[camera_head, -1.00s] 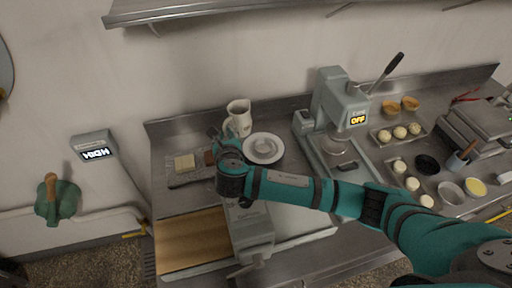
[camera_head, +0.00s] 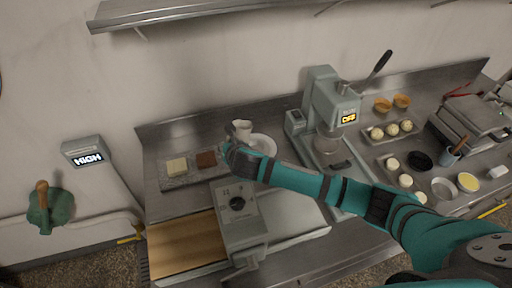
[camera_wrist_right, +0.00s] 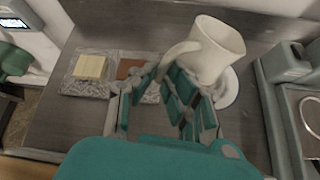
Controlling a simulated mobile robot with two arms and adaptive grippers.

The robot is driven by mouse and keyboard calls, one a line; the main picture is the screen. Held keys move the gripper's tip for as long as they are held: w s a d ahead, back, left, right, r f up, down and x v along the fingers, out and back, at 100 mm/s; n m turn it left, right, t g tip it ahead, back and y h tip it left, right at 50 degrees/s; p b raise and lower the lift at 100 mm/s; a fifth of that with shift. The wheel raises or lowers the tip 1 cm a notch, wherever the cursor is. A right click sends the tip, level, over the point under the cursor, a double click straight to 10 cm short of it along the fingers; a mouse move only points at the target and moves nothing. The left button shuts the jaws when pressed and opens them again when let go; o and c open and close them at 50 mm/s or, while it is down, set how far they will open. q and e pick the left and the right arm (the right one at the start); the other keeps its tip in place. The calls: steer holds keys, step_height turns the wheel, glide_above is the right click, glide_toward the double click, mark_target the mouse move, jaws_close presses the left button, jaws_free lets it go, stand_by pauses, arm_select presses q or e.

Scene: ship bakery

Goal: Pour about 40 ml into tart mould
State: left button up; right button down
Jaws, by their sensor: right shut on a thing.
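A white jug (camera_head: 242,131) is at my right gripper (camera_head: 230,149) in the head view, near the left side of a white round plate (camera_head: 264,142). The wrist view shows the jug (camera_wrist_right: 217,48) roughly upright, mouth up, its handle toward my right gripper (camera_wrist_right: 160,85), whose fingers are shut on it. Its contents do not show. A small shallow metal bowl (camera_head: 443,187) stands at the far right; I cannot tell whether it is the tart mould. The plate is partly hidden by my arm and the jug. My left gripper is not in view.
A board with a pale square (camera_head: 177,166) and a brown square (camera_head: 206,159) lies left of the jug. A grey press (camera_head: 332,105) stands right of the plate. Trays of dough balls (camera_head: 392,129) are further right. A machine with a wooden board (camera_head: 185,245) is in front.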

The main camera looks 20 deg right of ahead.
mark_target(245, 140)
steer(key=shift+m+g+y, duration=0.7)
steer(key=shift+g+y, duration=0.1)
steer(key=shift+g, duration=0.1)
steer(key=d+f+b, duration=0.1)
steer(key=w+d+f+b, duration=0.1)
steer(key=b, duration=0.1)
steer(key=w+d+f+b, duration=0.1)
steer(key=f, duration=0.1)
steer(key=shift+w+d+y, duration=0.15)
steer(key=shift+w+y, duration=0.05)
steer(key=shift+y, duration=0.1)
steer(key=shift+w+d+f+m+g+b, duration=0.2)
steer(key=shift+m+g+b, duration=0.1)
steer(key=shift+b, duration=0.4)
steer(key=shift+d+r+y, duration=0.1)
steer(key=shift+r+y, duration=0.1)
steer(key=shift+y, duration=0.2)
steer(key=shift+g, duration=0.3)
steer(key=shift+w+d+r+m+y+b, duration=0.1)
steer(key=shift+w+d+m+y+b, duration=0.15)
steer(key=shift+m+y+b, duration=0.2)
steer(key=shift+w+d+r+g, duration=0.1)
steer(key=shift+d+r+g, duration=0.05)
steer(key=shift+d+g, duration=0.15)
steer(key=shift+y, duration=0.25)
